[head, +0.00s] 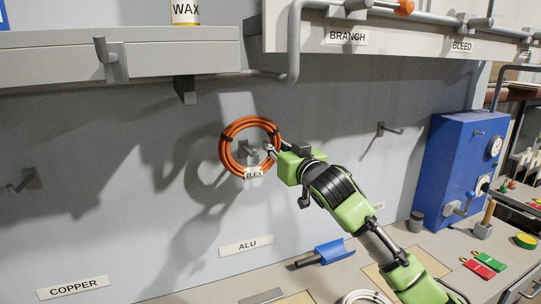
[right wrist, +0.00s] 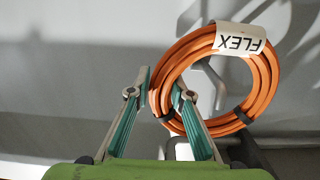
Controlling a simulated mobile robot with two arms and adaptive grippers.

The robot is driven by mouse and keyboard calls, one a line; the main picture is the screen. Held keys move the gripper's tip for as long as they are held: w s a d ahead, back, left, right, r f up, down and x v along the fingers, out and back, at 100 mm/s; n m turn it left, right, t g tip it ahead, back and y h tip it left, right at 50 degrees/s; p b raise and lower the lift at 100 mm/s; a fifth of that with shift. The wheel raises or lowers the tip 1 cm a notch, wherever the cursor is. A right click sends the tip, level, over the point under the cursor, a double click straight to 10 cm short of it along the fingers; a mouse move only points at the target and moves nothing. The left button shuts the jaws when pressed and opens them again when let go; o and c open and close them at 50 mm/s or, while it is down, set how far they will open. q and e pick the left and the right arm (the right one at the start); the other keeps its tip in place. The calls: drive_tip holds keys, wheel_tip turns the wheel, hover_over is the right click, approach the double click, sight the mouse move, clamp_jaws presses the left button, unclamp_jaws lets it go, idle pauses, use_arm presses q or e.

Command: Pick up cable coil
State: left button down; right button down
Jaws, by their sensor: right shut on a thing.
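The orange cable coil (head: 228,139) is bound with dark ties and has a white FLEX tag (head: 254,173) at its lower edge in the head view. It stands upright in front of the grey wall, with a grey hook (head: 245,154) showing through its opening. I cannot tell whether it rests on the hook. My right gripper (head: 271,149) is at the coil's right side. In the right wrist view, its fingers (right wrist: 159,84) are on either side of the coil's rim (right wrist: 172,64), shut on it. My left gripper is out of view.
Other wall hooks stick out at left (head: 28,182) and right (head: 388,129). A grey shelf (head: 130,60) and a pipe (head: 293,45) are above. A blue box (head: 455,165) stands at right.

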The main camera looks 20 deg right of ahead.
drive_tip(key=s+b, duration=0.3)
drive_tip(key=s, duration=1.2)
drive_tip(key=shift+s+d+r+b, duration=0.15)
drive_tip(key=shift+s+d+b, duration=0.2)
drive_tip(key=shift+s, duration=0.05)
